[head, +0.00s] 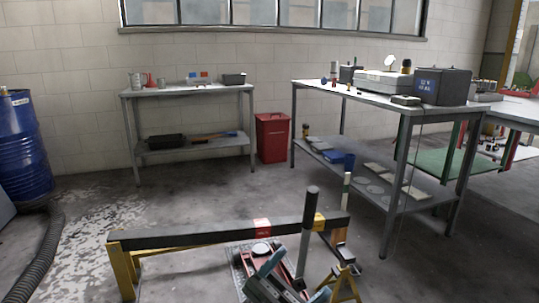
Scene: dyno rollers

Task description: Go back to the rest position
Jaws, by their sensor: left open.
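My left gripper (291,279) is at the bottom centre, cut off by the lower edge of the head view. Its two grey-blue fingers are apart, and I see nothing held between them. It overlaps a red low device with a round pad (261,248), which looks like a floor jack; I cannot tell whether they touch. A dark upright handle (309,210) rises just behind the gripper. My right gripper is not in view.
A dark beam (190,236) on yellow stands crosses the foreground. A blue drum (22,145) and a hose (40,255) are at left. A small table (180,92), a red bin (272,138) and a loaded workbench (330,88) stand behind. The middle floor is clear.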

